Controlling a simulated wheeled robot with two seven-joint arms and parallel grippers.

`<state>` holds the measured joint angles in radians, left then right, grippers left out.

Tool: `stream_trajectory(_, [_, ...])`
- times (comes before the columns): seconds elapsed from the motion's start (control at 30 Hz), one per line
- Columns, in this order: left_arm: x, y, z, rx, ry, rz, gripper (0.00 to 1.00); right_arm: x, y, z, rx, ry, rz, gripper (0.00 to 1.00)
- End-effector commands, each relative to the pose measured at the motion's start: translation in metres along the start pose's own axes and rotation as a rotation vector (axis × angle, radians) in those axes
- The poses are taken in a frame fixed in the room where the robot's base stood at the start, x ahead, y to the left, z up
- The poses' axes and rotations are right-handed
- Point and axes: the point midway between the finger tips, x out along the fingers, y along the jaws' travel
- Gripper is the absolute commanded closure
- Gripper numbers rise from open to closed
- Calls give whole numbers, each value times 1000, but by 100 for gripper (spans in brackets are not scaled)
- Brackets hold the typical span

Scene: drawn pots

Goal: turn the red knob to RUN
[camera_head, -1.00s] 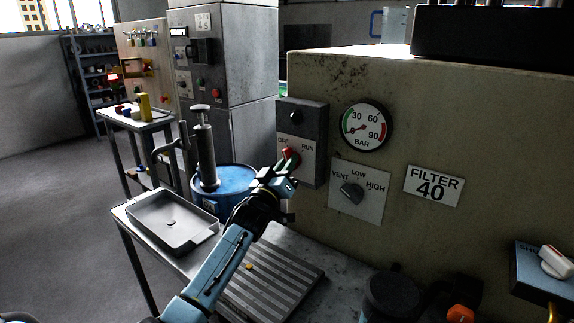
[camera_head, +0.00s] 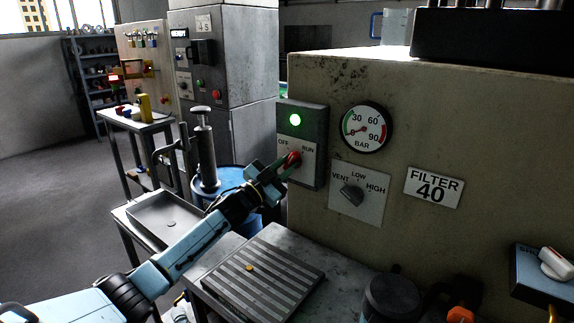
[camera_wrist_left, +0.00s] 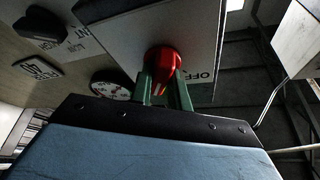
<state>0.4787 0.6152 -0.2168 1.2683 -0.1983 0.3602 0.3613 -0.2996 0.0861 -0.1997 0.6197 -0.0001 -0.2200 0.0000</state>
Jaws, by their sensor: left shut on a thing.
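The red knob (camera_head: 294,158) sits on a light plate (camera_head: 306,168) marked OFF at left and RUN at right. Its upper end leans right, toward RUN. My right gripper is not in view.
A pressure gauge (camera_head: 366,128) and a VENT/LOW/HIGH selector (camera_head: 351,194) are on the cabinet to the right. A blue drum (camera_head: 232,181) and a hand pump (camera_head: 204,150) stand to the left. A ribbed plate (camera_head: 262,272) lies on the bench below.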

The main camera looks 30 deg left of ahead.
Motion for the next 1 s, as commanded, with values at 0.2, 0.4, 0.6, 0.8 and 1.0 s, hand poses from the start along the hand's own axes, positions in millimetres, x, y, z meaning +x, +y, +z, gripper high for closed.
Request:
stream_trajectory(0.2, [0,0,1,112,-3,47,100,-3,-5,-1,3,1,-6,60])
stream_trajectory(0.4, [0,0,1,166,-3,70,100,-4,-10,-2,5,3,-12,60])
stream_trajectory(0.6, [0,0,1,186,-2,78,100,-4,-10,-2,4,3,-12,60])
stream_trajectory(0.8, [0,0,1,188,-2,78,100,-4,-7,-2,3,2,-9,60])
stream_trajectory(1.0, [0,0,1,187,-2,78,74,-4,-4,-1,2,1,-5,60])
